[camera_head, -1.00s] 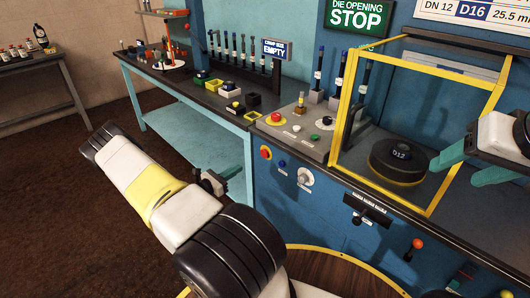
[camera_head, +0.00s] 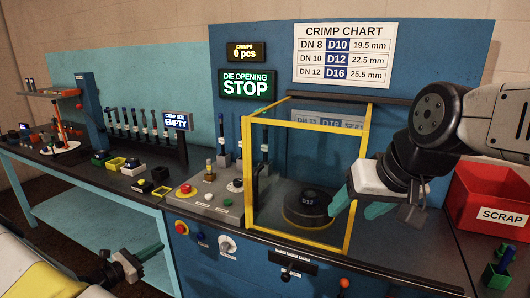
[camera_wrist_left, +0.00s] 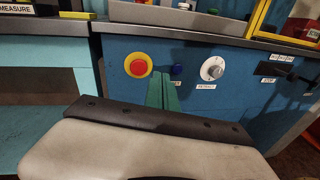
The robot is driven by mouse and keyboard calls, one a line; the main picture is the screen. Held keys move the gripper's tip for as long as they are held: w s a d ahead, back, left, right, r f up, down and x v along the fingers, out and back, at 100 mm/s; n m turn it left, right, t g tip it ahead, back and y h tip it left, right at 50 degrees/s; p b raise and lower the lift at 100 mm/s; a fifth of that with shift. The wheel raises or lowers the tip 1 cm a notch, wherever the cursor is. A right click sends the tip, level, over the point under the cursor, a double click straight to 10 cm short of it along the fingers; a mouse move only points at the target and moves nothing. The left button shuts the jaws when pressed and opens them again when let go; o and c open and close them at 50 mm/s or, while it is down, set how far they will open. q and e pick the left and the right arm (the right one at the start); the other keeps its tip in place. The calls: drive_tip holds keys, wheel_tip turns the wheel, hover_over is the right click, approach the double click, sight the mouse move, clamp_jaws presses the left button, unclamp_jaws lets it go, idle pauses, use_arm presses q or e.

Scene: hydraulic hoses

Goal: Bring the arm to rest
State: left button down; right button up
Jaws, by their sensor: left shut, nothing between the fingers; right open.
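My left gripper (camera_head: 150,252) is low at the left of the head view, in front of the blue cabinet and the teal bench. Its teal fingers (camera_wrist_left: 162,92) are shut together and empty in the left wrist view, in front of the cabinet face by the red button (camera_wrist_left: 138,65). My right gripper (camera_head: 358,205) is open and empty, its teal fingers spread, at the right side of the yellow-framed guard (camera_head: 348,190). I cannot tell whether it touches the guard.
A red SCRAP bin (camera_head: 492,200) stands at the right. The control panel (camera_head: 208,200) with buttons is left of the guard. The teal bench (camera_head: 100,190) carries small trays and a row of upright tools. The bench's lower shelf (camera_head: 95,235) looks clear.

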use_arm(q)
drive_tip(key=s+d+r+m+g, duration=0.2)
drive_tip(key=d+r+m+g, duration=0.4)
drive_tip(key=d+r+m, duration=0.35)
drive_tip(key=s+d+r+m+g, duration=0.3)
drive_tip(key=d+r+m+g, duration=0.35)
drive_tip(key=d+r, duration=0.5)
drive_tip(key=s+d+r+m+t+y, duration=0.2)
drive_tip(key=s+d+r+m+y, duration=0.1)
drive_tip(key=s+r+m, duration=0.3)
drive_tip(key=s+d+r+m+t+y, duration=0.2)
drive_tip(key=s+r+m, duration=0.5)
drive_tip(key=s, duration=0.4)
drive_tip(key=shift+d+r+y, duration=0.7)
drive_tip(key=shift+y, duration=0.1)
